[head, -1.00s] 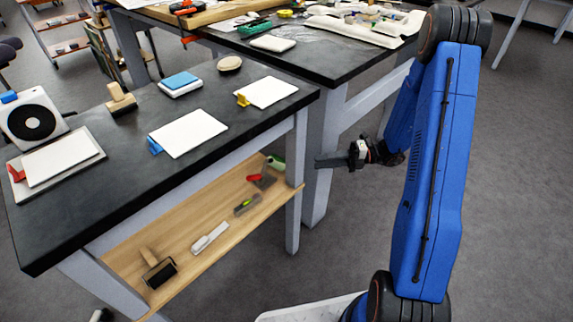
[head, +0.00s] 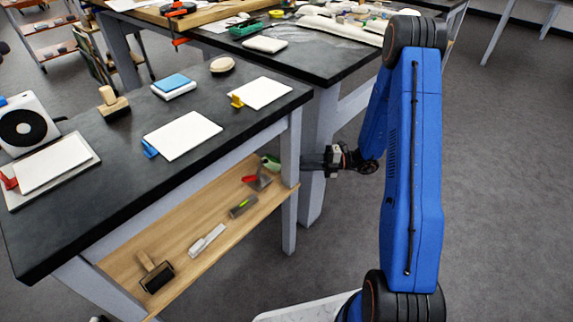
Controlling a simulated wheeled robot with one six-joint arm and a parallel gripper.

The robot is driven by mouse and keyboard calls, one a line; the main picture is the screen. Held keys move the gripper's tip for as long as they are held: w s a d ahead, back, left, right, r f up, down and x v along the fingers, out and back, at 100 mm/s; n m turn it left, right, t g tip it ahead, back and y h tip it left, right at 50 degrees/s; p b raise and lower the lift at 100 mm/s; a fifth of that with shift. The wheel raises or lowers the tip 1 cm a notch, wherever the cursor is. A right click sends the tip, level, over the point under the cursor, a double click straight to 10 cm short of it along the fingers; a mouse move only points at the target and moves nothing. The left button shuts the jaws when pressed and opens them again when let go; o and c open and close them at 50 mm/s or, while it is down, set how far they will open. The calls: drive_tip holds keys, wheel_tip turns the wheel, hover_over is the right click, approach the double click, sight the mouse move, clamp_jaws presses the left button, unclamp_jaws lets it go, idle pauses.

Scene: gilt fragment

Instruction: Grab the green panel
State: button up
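I cannot make out a green panel. White panels lie on the near black-topped table: one with a blue clip (head: 183,135), one with a yellow clip (head: 262,92), and one with a red clip (head: 52,166). A green item (head: 271,161), partly hidden by the table, is on the wooden shelf below. A small green thing (head: 243,30) is on the far table. My gripper (head: 308,163) points left, just right of the near table's corner leg and below its top. Its dark fingers are seen edge-on, so their opening is unclear.
The near table's black top (head: 75,225) has a stamp-like tool, a blue-topped block and a fan-like device on it. The wooden shelf (head: 190,222) holds a roller and several hand tools. Table legs stand close to my gripper. Open floor (head: 500,200) lies to the right.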

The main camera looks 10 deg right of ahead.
drive_tip(key=shift+w+a, duration=0.2)
drive_tip(key=shift+a, duration=1.3)
drive_tip(key=shift+c, duration=0.6)
clamp_jaws()
wheel_tip(320, 180, up, 2)
drive_tip(key=shift+r, duration=0.25)
drive_tip(key=shift+d, duration=0.1)
drive_tip(key=s+d+r, duration=0.1)
drive_tip(key=d+r, duration=0.1)
drive_tip(key=d, duration=0.4)
drive_tip(key=s+d+r, duration=0.1)
drive_tip(key=d+r, duration=0.2)
drive_tip(key=d, duration=0.4)
drive_tip(key=shift+d, duration=0.3)
